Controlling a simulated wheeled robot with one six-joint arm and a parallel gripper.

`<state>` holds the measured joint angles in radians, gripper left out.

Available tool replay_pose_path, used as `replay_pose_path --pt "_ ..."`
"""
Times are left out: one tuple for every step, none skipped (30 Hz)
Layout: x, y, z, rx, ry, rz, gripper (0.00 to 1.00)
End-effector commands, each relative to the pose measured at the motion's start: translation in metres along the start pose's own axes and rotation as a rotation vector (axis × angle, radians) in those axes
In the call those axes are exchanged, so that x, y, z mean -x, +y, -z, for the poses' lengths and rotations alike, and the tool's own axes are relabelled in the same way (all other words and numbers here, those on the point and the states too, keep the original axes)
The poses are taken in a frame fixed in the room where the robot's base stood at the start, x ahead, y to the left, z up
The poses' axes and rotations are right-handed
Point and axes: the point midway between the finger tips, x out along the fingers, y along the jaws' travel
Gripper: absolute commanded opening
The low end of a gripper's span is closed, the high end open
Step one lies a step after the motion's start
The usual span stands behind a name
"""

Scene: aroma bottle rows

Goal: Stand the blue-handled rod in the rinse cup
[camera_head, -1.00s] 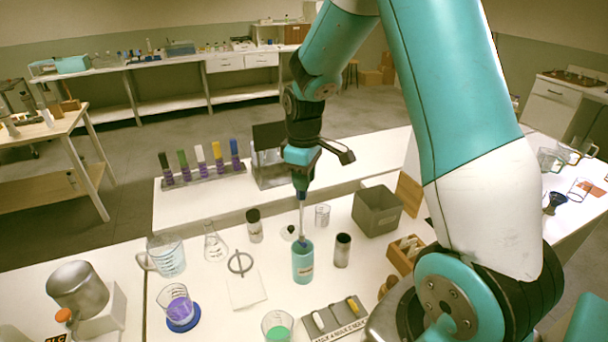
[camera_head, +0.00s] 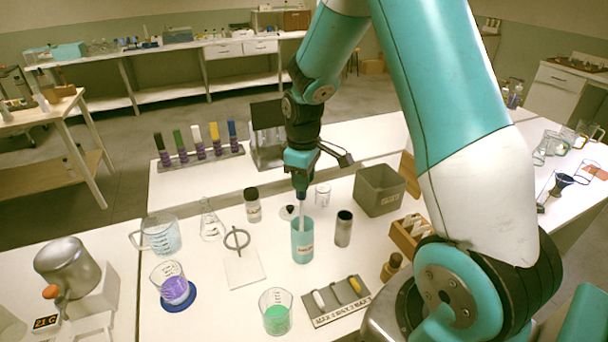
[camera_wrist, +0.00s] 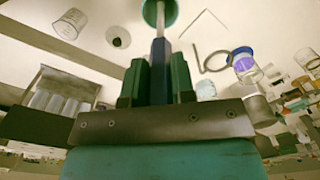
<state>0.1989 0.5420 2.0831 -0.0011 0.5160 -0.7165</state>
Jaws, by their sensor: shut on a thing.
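My gripper (camera_head: 301,178) is shut on the blue handle of the rod, above the teal cup (camera_head: 302,245). The rod's pale shaft (camera_head: 301,208) points down, close to upright, and its lower end is hidden inside the cup's mouth. The cup has a small label on its front, too small to read, and stands upright on the white bench. In the wrist view, the blue handle (camera_wrist: 158,75) sits between the two teal fingers, and the shaft runs into the round opening of the cup (camera_wrist: 148,14). I cannot tell whether the rod touches the cup's bottom.
A dark-topped bottle (camera_head: 252,206), a black-topped cylinder (camera_head: 343,230) and a small beaker (camera_head: 322,196) stand near the cup. A grey bin (camera_head: 379,192) is at the right. A green-liquid beaker (camera_head: 276,312) and a grey holder (camera_head: 336,302) are in front.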

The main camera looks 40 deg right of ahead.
Motion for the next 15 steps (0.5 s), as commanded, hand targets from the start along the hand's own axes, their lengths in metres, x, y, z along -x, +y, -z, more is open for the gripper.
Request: replay_pose_path --pt "-0.007 0.0 0.0 0.0 0.0 0.0 0.05" --pt "-0.01 0.0 0.0 0.0 0.0 0.0 0.05" --pt "-0.013 0.0 0.0 0.0 0.0 0.0 0.05" --pt "-0.016 0.0 0.0 0.0 0.0 0.0 0.05" --pt "-0.018 0.0 0.0 0.0 0.0 0.0 0.05" --pt "-0.022 0.0 0.0 0.0 0.0 0.0 0.05" --pt "-0.024 0.0 0.0 0.0 0.0 0.0 0.05" --pt "-0.026 0.0 0.0 0.0 0.0 0.0 0.05" --pt "-0.029 0.0 0.0 0.0 0.0 0.0 0.05" --pt "-0.03 0.0 0.0 0.0 0.0 0.0 0.05" --pt "-0.032 0.0 0.0 0.0 0.0 0.0 0.05" --pt "-0.034 0.0 0.0 0.0 0.0 0.0 0.05" --pt "-0.035 0.0 0.0 0.0 0.0 0.0 0.05" --pt "-0.036 0.0 0.0 0.0 0.0 0.0 0.05" --pt "-0.037 0.0 0.0 0.0 0.0 0.0 0.05"
